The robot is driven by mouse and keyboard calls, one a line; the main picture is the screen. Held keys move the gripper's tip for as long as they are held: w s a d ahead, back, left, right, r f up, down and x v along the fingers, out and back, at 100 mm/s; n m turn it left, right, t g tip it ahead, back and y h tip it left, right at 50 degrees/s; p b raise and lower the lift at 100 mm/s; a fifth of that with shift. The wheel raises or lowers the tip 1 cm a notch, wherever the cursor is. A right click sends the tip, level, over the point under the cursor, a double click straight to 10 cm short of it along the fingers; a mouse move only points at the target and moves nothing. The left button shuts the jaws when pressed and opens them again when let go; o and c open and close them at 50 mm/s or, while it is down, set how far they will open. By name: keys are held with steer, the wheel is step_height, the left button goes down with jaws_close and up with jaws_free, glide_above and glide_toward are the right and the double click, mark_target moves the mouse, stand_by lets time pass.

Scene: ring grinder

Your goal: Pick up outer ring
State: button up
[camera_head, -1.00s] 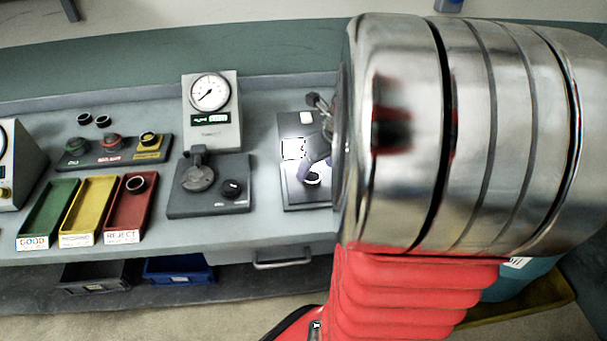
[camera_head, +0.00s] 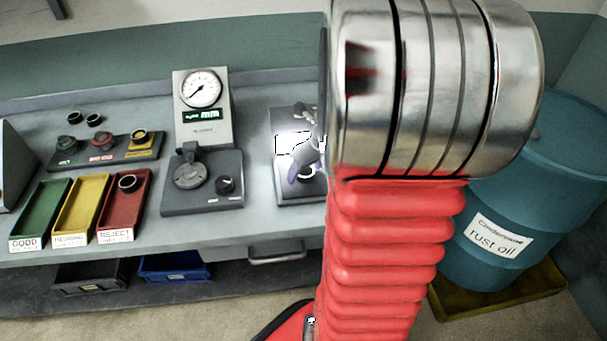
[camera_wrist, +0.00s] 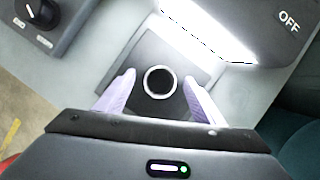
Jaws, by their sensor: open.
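In the wrist view a dark ring with a bright rim (camera_wrist: 159,82) sits on a dark square plate (camera_wrist: 145,53). My gripper (camera_wrist: 158,92) is open, with one pale purple finger on each side of the ring and gaps between. I cannot tell how high the fingertips are above the plate. In the head view my gripper (camera_head: 304,160) is over the dark fixture (camera_head: 287,118) at the right part of the bench, partly hidden by my arm. The ring there shows only as a small dark shape (camera_head: 307,172) below the fingers. Other dark rings lie at the back left (camera_head: 94,119) and in the red tray (camera_head: 128,182).
A dial gauge (camera_head: 202,95) stands behind a dark measuring base (camera_head: 200,190) left of the fixture. Green (camera_head: 30,228), yellow (camera_head: 72,232) and red trays are farther left. A blue rust oil barrel (camera_head: 535,180) stands at the right.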

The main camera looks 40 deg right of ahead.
steer(key=shift+c, duration=0.2)
steer(key=c, duration=1.3)
steer(key=shift+o, duration=0.2)
steer(key=shift+r, duration=0.1)
step_height(320, 180, up, 10)
